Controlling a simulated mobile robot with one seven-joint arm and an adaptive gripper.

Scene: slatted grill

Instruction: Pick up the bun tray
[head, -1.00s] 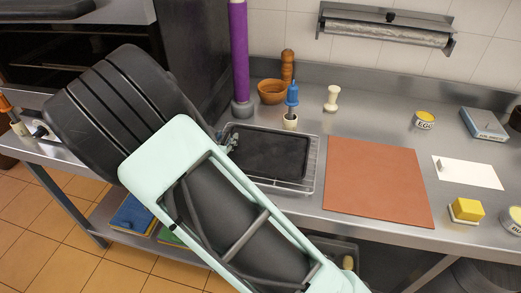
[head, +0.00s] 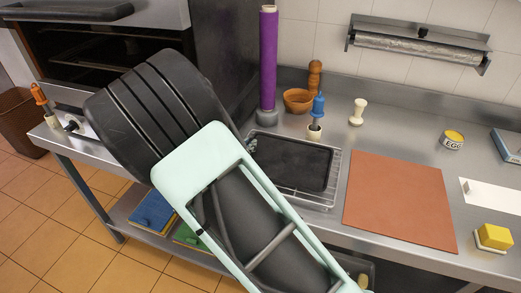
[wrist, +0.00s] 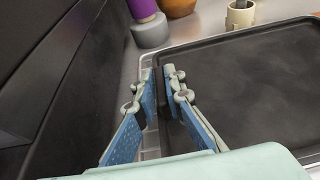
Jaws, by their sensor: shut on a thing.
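The bun tray (head: 290,163) is a flat, dark, rounded rectangle with a raised rim. It lies over a wire rack (head: 336,180) on the steel counter; I cannot tell whether it is touching the rack. In the wrist view the tray (wrist: 250,85) fills the right side. My gripper (wrist: 159,88), with blue pads, is shut on the tray's left rim, the fingers on either side of it. In the head view the gripper is mostly hidden behind my arm at the tray's left edge.
A purple roll on a grey base (head: 268,60), a wooden bowl (head: 298,100) and a blue-handled brush in a cup (head: 317,115) stand behind the tray. A brown board (head: 400,200) lies to its right. A dark oven (head: 110,50) is at the left.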

